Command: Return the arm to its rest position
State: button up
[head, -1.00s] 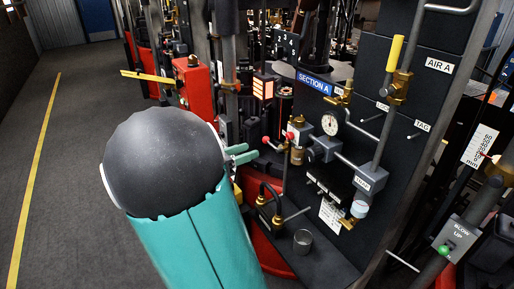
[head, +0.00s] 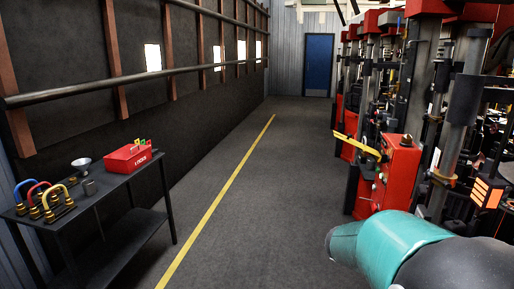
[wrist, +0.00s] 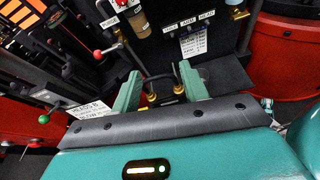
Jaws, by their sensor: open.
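My gripper (wrist: 159,92) shows in the wrist view as two teal fingers spread apart, open, with nothing between them. Beyond the fingers are a black hose loop with brass fittings (wrist: 152,96) and a dark panel with white labels; they look apart from the fingers, though the depth is hard to judge. In the head view only my teal and black arm shows at the bottom right, and the gripper itself is out of that picture.
Red and grey machines (head: 400,165) line the right side, with a yellow lever (head: 357,145) sticking out. A dark table (head: 118,205) at left bears a red box (head: 128,158), a funnel and coloured hose loops. The grey floor between is clear up to a blue door (head: 319,65).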

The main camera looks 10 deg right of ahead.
jog(key=a+r+m+t+y, duration=0.1)
jog(key=a+m+t+y, duration=0.4)
jog(key=a, duration=1)
jog(key=a+r+m+t+y, duration=0.1)
jog(key=a+m+t+y, duration=0.5)
jog(key=a, duration=1)
jog(key=shift+s+a+t+y, duration=0.15)
jog(key=shift+s+t+y, duration=0.2)
jog(key=shift+y, duration=0.25)
